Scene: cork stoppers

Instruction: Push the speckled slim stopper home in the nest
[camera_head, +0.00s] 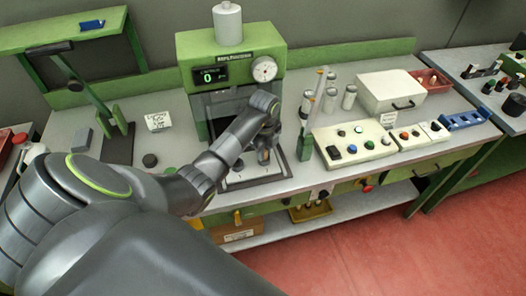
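My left gripper (264,154) points down over the dark-edged tray (245,180) at the front of a green machine (230,55). Its fingers are small and dark here, and I cannot tell whether they are open or shut or hold anything. I cannot make out the speckled slim stopper or the nest; the gripper and forearm cover part of the tray and of the machine's opening. My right gripper is not in view.
The machine has a display reading 0 and a round dial (264,69). A thin upright post (314,100) and several small jars stand right of the tray. Button panels (354,142) and a white box (390,91) are further right. A lever press (85,90) stands left.

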